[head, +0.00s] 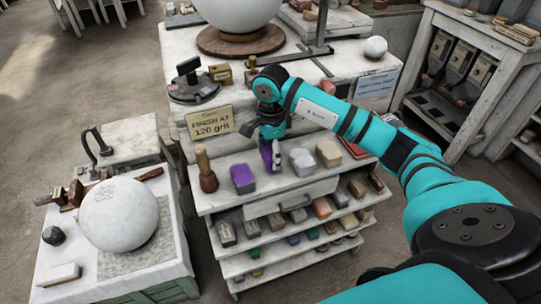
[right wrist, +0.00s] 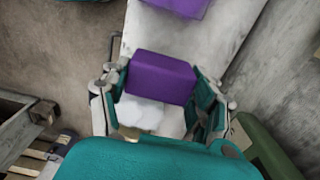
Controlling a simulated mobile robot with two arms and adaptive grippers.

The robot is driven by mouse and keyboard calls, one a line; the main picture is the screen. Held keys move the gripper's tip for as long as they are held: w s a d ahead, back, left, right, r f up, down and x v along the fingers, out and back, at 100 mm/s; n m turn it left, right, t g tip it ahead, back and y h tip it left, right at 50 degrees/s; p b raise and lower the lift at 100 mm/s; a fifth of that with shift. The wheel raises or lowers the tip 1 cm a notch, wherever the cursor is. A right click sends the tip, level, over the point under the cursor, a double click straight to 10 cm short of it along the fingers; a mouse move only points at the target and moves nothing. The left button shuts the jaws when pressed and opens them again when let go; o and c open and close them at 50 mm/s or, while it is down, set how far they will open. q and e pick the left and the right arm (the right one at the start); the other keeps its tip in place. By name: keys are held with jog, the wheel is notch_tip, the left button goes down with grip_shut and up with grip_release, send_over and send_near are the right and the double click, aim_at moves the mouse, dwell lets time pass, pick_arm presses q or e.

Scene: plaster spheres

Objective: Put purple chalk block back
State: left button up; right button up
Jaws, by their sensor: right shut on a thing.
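My right gripper (head: 271,148) hangs over the top shelf of a white shelf unit (head: 222,199) in the head view. It is shut on a purple chalk block (right wrist: 160,77), which sits between the two teal fingers in the right wrist view. In the head view only a narrow purple part of the held block (head: 266,157) shows below the gripper. A second purple block (head: 243,178) rests on the top shelf, left of the gripper; a purple block also shows at the top edge of the wrist view (right wrist: 180,5). My left gripper is out of view.
A wooden-handled tool (head: 206,172) stands at the shelf's left end. A grey block (head: 302,161) and a beige block (head: 328,153) are right of the gripper. Several blocks fill the lower shelves. A sign (head: 210,122) stands behind. A plaster sphere (head: 118,214) sits at left.

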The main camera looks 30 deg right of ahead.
aim_at(270, 160)
jog(key=shift+w+d, duration=0.2)
jog(key=shift+w, duration=0.25)
notch_tip(270, 160, down, 3)
jog(key=shift+f+p, duration=0.15)
jog(key=shift+p, duration=0.95)
jog(key=shift+f+b, duration=0.35)
jog(key=o, duration=1)
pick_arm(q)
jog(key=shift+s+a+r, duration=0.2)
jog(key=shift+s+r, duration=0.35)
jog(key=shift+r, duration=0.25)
pick_arm(e)
jog(key=shift+o, duration=0.2)
jog(key=shift+r, duration=0.1)
jog(key=shift+r+p, duration=0.2)
jog(key=shift+p, duration=0.15)
notch_tip(270, 160, up, 11)
jog(key=b, duration=0.4)
jog(key=shift+r, duration=0.1)
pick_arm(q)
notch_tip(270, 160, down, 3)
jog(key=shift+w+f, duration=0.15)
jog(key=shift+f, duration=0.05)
pick_arm(e)
jog(key=shift+r, duration=0.3)
